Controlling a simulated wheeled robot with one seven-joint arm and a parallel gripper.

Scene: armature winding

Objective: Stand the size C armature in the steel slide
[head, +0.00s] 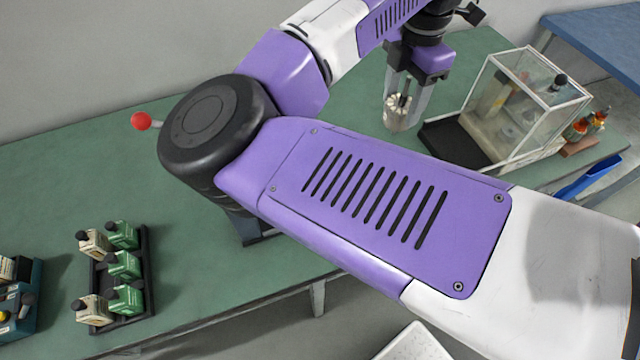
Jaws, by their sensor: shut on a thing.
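My gripper (403,104) points down over the far part of the green bench, left of the glass case. It is shut on a pale, round piece with dark slots (396,117), seemingly an armature. The fingers lie on either side of it. Its size mark cannot be read, and I cannot tell whether its lower end touches anything. I cannot make out the steel slide for certain. A dark metal part (247,228) shows below my arm's elbow, mostly hidden by the arm.
A glass case (525,105) stands right of my gripper, beside a black tray (455,150). A red knob (141,121) shows left of my elbow. A black rack (145,262) holds several cream and green containers at left. A blue bin (590,178) is at right. The left-middle bench is clear.

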